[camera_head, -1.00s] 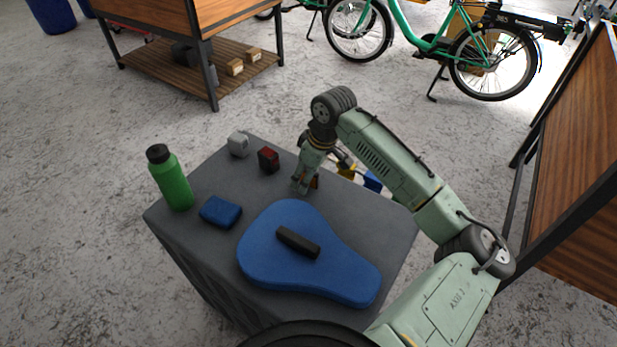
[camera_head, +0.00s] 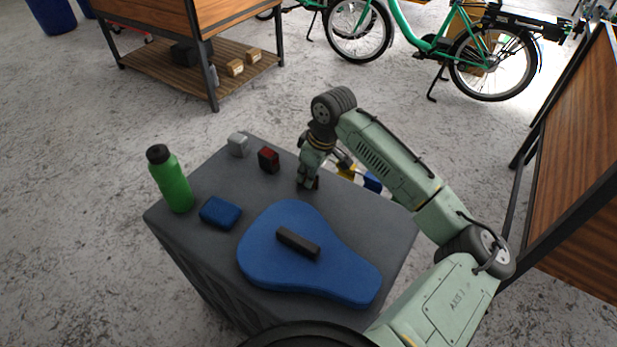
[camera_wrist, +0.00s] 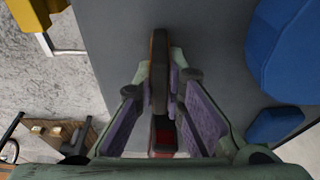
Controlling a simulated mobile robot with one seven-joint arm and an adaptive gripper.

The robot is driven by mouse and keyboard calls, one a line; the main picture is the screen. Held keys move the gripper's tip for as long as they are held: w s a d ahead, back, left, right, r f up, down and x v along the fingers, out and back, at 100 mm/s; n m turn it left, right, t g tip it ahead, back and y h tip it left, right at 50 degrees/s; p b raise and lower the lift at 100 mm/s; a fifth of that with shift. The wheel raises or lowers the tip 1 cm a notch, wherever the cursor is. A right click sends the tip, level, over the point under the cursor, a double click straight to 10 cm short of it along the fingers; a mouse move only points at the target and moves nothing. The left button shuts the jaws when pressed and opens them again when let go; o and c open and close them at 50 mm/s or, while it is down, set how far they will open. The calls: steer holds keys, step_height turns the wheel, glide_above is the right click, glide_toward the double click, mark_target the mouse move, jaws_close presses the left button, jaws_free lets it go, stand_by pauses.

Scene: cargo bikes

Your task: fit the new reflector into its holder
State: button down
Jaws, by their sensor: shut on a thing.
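My gripper (camera_head: 308,184) is low over the far part of the grey table, beyond the blue saddle-shaped item. In the wrist view its fingers (camera_wrist: 159,80) close on a thin piece with an orange-brown edge, seen edge-on. I take this piece to be the reflector (camera_wrist: 159,45); only a reddish bit of it shows in the head view (camera_head: 316,184). Whether it touches the table is unclear. A small dark block with a red face (camera_head: 268,159) stands to the left of my gripper; I cannot tell whether it is the holder. Red also shows between the fingers (camera_wrist: 163,135).
The grey table (camera_head: 215,265) also bears a pale grey block (camera_head: 238,145), a green bottle (camera_head: 171,180), a blue pouch (camera_head: 220,213) and the blue saddle-shaped item (camera_head: 270,265) with a black bar. Yellow (camera_head: 346,172) and blue (camera_head: 372,181) items show behind my arm.

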steer(key=shift+w+a+p+v, duration=0.1)
steer(key=shift+a+p+v, duration=0.1)
steer(key=shift+p+v, duration=0.75)
steer(key=shift+w+a+p+v, duration=0.2)
steer(key=shift+p+v, duration=0.55)
steer(key=shift+v, duration=0.25)
steer(key=shift+w+a+p+v, duration=0.1)
steer(key=shift+a+p+v, duration=0.1)
steer(key=shift+p+v, duration=0.75)
steer(key=shift+r, duration=0.25)
steer(key=shift+s+f, duration=0.1)
steer(key=shift+s, duration=0.05)
